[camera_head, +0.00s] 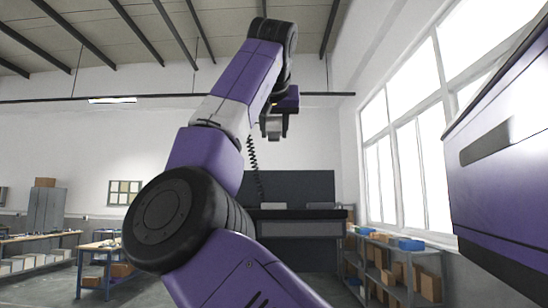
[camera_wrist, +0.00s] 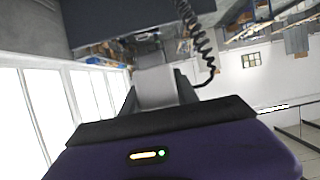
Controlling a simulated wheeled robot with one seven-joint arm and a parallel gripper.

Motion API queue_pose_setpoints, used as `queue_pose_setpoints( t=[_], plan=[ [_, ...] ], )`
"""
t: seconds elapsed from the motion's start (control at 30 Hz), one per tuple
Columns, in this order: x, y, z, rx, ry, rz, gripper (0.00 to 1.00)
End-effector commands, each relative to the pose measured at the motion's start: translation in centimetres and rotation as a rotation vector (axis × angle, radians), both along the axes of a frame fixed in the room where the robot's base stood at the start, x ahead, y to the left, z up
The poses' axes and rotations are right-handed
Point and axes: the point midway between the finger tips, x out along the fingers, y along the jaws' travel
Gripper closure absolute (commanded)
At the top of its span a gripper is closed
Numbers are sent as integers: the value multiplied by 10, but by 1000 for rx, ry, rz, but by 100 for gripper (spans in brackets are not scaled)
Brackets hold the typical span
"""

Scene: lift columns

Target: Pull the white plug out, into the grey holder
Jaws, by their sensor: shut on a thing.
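My gripper (camera_head: 274,134) is raised high in the head view, in front of the pale back wall. It is shut on a pale block, the white plug (camera_head: 273,126), which sits between its two dark fingers. In the wrist view the plug (camera_wrist: 156,88) shows as a whitish block between the fingers of my gripper (camera_wrist: 158,80). A dark coiled cord (camera_head: 253,165) hangs below the gripper; it also shows in the wrist view (camera_wrist: 197,38). I cannot make out for certain which thing is the grey holder.
A dark bench (camera_head: 300,229) with a dark back panel (camera_head: 308,187) stands ahead, with small pale items on top. A shelf with boxes (camera_head: 400,268) stands at right under the windows. Worktables (camera_head: 105,262) stand at left. A large purple-and-grey body fills the right edge.

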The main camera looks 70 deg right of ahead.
Motion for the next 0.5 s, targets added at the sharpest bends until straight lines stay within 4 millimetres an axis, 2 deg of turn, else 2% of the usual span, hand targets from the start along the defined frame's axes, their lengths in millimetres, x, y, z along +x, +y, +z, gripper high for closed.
queue_pose_setpoints(
  t=[0.03,0.2,0.33,0.5],
  plan=[
    [-1,0,11,-2,2,0,100],
    [-1,0,31,-1,1,-1,100],
    [0,0,36,-1,0,0,100],
    [0,0,34,-1,0,0,100]
  ],
)
